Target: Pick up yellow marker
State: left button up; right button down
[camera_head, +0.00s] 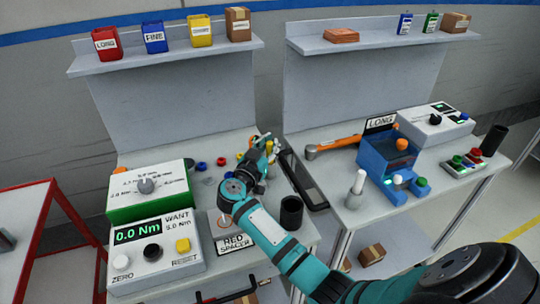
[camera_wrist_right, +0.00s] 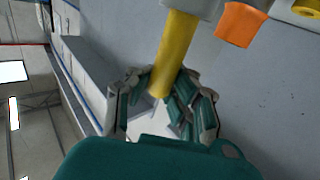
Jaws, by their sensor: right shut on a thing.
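The yellow marker (camera_wrist_right: 175,55) shows in the right wrist view as a long yellow cylinder. Its lower end is between the fingers of my right gripper (camera_wrist_right: 160,104), which is shut on it. A light grey part is at the marker's top end; I cannot tell whether they touch. In the head view my right gripper (camera_head: 262,152) is at the back of the left bench, with a bit of yellow showing beside it. The arm and fingers hide most of the marker there. My left gripper is not in view.
An orange piece (camera_wrist_right: 240,22) is close to the marker. On the left bench are the torque display box (camera_head: 152,247), a green dial box (camera_head: 148,190), small coloured caps and a black cup (camera_head: 291,212). A shelf (camera_head: 170,56) overhangs behind.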

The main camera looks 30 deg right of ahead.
notch_tip(320, 180, up, 10)
jog(key=shift+r+p, duration=0.1)
jog(key=shift+p, duration=0.2)
jog(key=shift+c, duration=2.1)
grip_release()
